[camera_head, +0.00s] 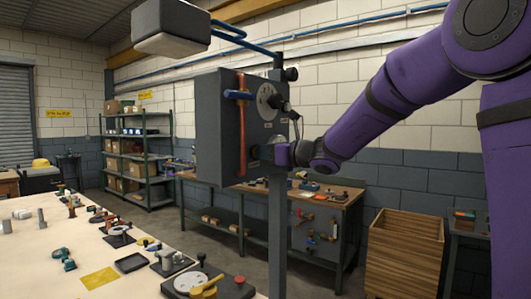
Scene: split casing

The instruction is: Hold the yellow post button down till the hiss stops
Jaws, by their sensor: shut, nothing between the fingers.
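A dark grey casing (220,130) stands on a grey post (277,240) in the middle of the view. Its right-hand face carries a round pale dial (268,102) and a black knob or lever below it. My purple arm reaches in from the right. My gripper (264,154) is shut and empty, at the lower part of that face, with its tips at or very near the panel. I cannot tell whether they touch. I cannot make out a yellow button on the casing; the gripper and wrist cover part of the face.
A workbench (340,197) with tools stands behind the post, with a wooden crate (404,250) to its right. A pale table (50,265) with several small parts fills the lower left. A shelf (140,150) with boxes is at the back. Blue pipes run above the casing.

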